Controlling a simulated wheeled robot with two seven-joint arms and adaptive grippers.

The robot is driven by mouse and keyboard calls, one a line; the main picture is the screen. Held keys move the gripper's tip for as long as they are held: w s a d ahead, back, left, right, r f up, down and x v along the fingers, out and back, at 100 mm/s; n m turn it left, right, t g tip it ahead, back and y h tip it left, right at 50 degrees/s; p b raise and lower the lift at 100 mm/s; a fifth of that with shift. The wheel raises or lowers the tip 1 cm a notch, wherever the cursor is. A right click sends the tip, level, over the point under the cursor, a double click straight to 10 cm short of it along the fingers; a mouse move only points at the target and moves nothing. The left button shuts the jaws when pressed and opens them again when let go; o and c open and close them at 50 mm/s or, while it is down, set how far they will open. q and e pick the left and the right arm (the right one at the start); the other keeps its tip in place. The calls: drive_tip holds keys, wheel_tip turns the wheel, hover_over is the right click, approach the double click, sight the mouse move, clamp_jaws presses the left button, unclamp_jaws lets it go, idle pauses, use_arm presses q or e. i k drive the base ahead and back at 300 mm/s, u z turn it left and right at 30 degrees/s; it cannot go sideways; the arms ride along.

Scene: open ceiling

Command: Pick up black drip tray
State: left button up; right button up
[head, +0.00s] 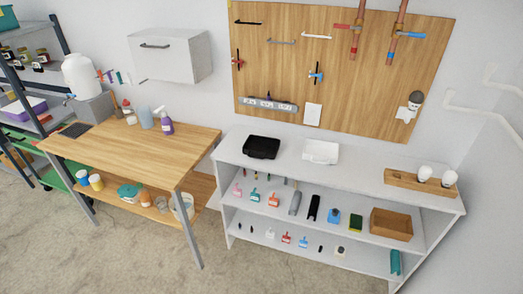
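A flat, dark, near-black tray (75,130) lies on the far left corner of the wooden table (150,148). It is in front of a grey box (97,106) that carries a white water container (82,76) with a small blue tap. The tray is small in the picture, and I cannot make out its detail. A separate black case-like object (262,147) lies on top of the white shelf unit (350,167). Neither of my grippers is in view.
A shelf rack (40,115) with jars and bins stands at the far left. A purple spray bottle (164,122) and other bottles line the table's back edge. A grey wall cabinet (170,53) hangs above. The table's middle and the front floor are clear.

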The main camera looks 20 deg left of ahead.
sight(262, 148)
drive_tip(key=u, duration=0.3)
drive_tip(key=i, duration=1.25)
drive_tip(key=u, duration=0.55)
